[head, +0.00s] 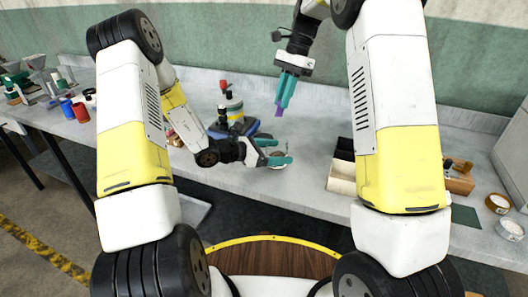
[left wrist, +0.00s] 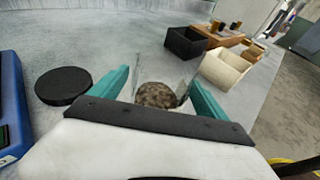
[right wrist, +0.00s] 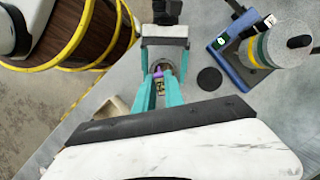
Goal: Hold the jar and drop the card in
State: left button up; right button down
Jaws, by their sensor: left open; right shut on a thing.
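A clear glass jar (left wrist: 183,91) with brown grain (left wrist: 157,95) in it stands on the grey bench. In the head view the jar (head: 284,161) shows at the tips of my left gripper (head: 274,153). My left gripper (left wrist: 160,92) is open, with its teal fingers on either side of the jar. My right gripper (head: 285,95) is higher up, pointing down, shut on a small purple card (head: 279,112). In the right wrist view the card (right wrist: 157,72) lines up with the jar behind it; the exact height gap is hard to tell.
A black disc (left wrist: 63,86) lies beside the jar. A blue-based device (head: 238,126) with a grey and yellow cylinder stands at the back left. Black and cream bins (head: 342,177) stand to the right. Bare bench lies between the jar and the bins.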

pick_arm(q)
jog(key=shift+x, duration=1.4)
jog(key=shift+c, duration=0.3)
